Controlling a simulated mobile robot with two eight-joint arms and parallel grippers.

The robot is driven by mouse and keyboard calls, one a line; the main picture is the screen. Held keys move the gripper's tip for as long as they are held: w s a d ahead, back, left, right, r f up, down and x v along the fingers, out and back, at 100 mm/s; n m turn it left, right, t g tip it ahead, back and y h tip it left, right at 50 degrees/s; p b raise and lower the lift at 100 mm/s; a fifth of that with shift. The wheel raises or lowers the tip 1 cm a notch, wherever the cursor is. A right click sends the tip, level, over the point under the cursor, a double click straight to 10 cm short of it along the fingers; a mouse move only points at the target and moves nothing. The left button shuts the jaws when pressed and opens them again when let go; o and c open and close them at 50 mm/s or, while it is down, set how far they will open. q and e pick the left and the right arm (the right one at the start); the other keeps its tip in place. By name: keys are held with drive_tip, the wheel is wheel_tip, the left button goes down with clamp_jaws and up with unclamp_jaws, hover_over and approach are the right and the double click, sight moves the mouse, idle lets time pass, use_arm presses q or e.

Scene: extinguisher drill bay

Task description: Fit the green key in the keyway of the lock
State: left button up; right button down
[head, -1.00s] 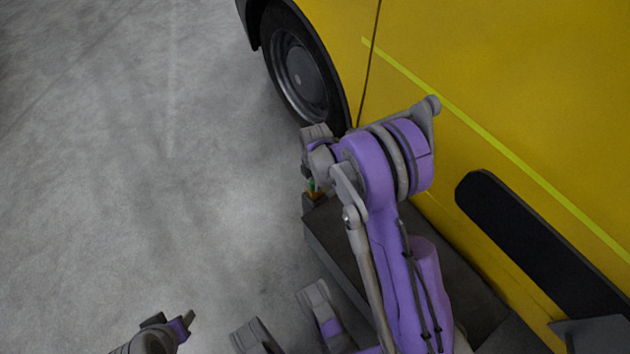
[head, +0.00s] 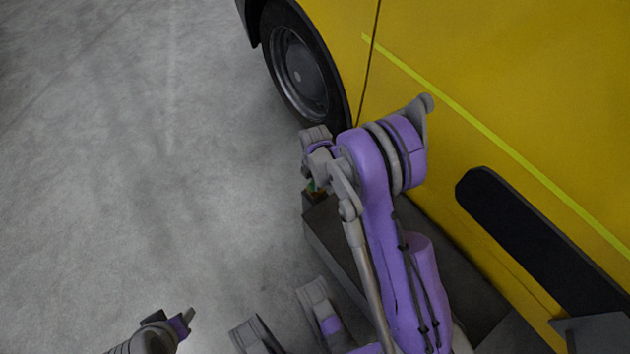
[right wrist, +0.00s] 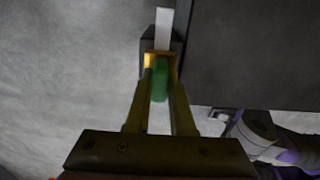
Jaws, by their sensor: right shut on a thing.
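The green key (right wrist: 159,82) is held between the two fingers of my right gripper (right wrist: 160,68), which is shut on it. In the right wrist view, the key's far end meets a brass-orange piece, seemingly the lock (right wrist: 149,58), on a dark block; I cannot tell whether the key is in the keyway.
A dark bench or step (head: 330,240) runs along a yellow vehicle (head: 500,90) with a black wheel (head: 300,70). A white strip (right wrist: 164,28) stands beyond the brass piece. The grey concrete floor (head: 130,150) at left is clear.

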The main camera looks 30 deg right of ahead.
drive_tip(key=shift+f, duration=0.15)
drive_tip(key=c, duration=0.7)
unclamp_jaws()
wheel_tip(320, 180, up, 11)
drive_tip(key=p, duration=0.3)
drive_tip(key=shift+f, duration=0.1)
